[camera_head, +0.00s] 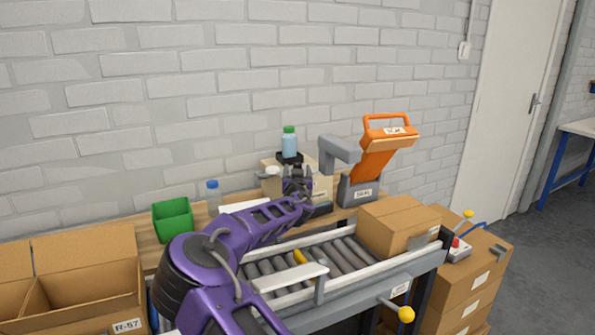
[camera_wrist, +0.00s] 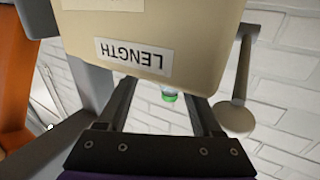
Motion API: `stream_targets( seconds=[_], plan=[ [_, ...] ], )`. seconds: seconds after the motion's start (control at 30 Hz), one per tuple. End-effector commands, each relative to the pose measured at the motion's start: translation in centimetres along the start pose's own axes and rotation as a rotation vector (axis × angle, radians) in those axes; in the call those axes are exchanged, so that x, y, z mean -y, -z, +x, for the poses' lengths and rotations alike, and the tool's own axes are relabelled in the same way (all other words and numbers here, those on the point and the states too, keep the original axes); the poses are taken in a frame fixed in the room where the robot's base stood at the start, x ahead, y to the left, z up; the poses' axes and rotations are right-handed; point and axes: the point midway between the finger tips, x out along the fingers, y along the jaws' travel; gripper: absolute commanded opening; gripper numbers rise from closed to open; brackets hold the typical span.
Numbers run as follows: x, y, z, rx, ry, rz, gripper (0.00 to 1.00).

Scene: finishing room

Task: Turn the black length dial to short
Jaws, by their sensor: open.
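The beige machine (camera_wrist: 150,30) fills the upper part of the wrist view, with a white LENGTH label (camera_wrist: 133,57) upside down on its face. I cannot make out the black length dial in either view; my gripper and arm cover part of the machine's front in the head view. The beige machine (camera_head: 322,186) stands at the back of the bench there. My gripper (camera_head: 298,180) is in front of it. In the wrist view my gripper (camera_wrist: 163,102) is open, its two dark fingers apart below the label, with nothing held between them.
A pale round-ended lever (camera_wrist: 238,112) is at the machine's right in the wrist view. A green-capped bottle (camera_head: 289,143) stands on top of the machine. An orange-handled device (camera_head: 372,160) stands to its right. A roller conveyor (camera_head: 340,255) with a carton (camera_head: 385,232) lies in front.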

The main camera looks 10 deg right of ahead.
Motion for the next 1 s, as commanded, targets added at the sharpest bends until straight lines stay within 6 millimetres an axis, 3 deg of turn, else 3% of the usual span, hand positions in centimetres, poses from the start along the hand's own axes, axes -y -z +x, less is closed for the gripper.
stream_targets(
  seconds=[0.4,0.77,1.0],
  plan=[
    [-0.04,-0.02,0.58,0.0,-0.001,-0.001,0.65],
    [-0.03,0.0,0.56,0.0,-0.001,0.0,0.0],
    [-0.06,0.03,0.56,0.0,0.001,0.001,0.0]
  ],
)
